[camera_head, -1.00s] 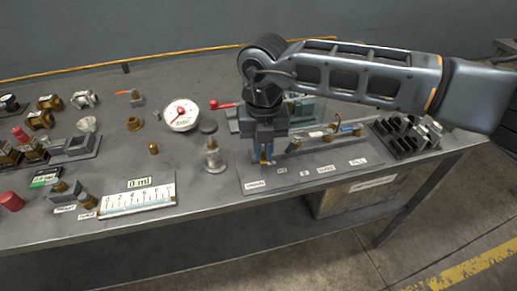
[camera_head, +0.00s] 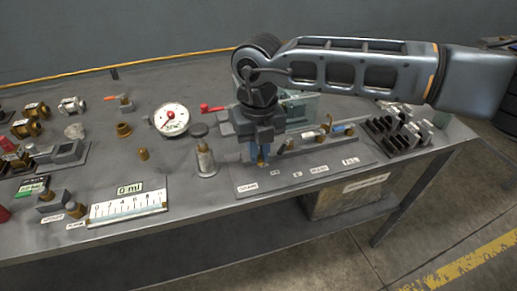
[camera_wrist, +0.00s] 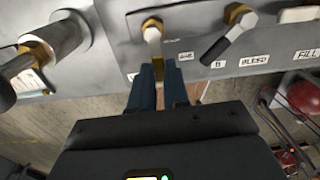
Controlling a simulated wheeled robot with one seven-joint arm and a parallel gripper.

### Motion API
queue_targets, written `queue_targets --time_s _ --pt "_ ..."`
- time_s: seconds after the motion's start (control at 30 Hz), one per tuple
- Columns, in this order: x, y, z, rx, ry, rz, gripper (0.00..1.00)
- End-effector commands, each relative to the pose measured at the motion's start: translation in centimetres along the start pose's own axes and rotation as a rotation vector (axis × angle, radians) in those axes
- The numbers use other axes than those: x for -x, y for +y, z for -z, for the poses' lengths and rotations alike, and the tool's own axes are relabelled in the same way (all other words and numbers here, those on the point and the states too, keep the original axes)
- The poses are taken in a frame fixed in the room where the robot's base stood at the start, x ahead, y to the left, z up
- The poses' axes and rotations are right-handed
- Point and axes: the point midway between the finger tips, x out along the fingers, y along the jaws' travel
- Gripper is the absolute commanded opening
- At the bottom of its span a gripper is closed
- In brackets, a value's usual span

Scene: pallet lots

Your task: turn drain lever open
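A grey panel (camera_head: 300,175) with a row of small valves and labels lies at the table's front edge. In the wrist view, a lever with a brass hub and pale handle (camera_wrist: 153,34) points toward my gripper (camera_wrist: 160,72). My gripper's two dark blue fingers stand on either side of a brass-coloured piece at the handle's end; I cannot tell if they press on it. My gripper (camera_head: 258,160) points down over the panel's left part in the head view. A second, dark-handled lever (camera_wrist: 228,38) sits to the right, slanted. No drain label is readable; the leftmost label is partly hidden.
A silver cylinder (camera_head: 205,158) stands left of the panel. A round gauge (camera_head: 171,119) and red-handled valve (camera_head: 211,108) lie behind it. A dark rack (camera_head: 395,137) is at the right. A scale reading 0 ml (camera_head: 128,207) and several fittings fill the left.

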Motion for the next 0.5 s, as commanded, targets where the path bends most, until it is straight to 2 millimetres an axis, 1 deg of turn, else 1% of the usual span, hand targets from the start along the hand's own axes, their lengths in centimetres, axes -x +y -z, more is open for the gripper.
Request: queue_targets --time_s 0.03,0.23,0.5 --pt "0.08 -0.05 -0.05 0.0 -0.001 0.001 0.2" --pt "0.04 -0.04 -0.02 -0.001 0.0 0.001 0.39" --pt "0.15 -0.03 -0.02 -0.002 0.0 0.0 0.4"
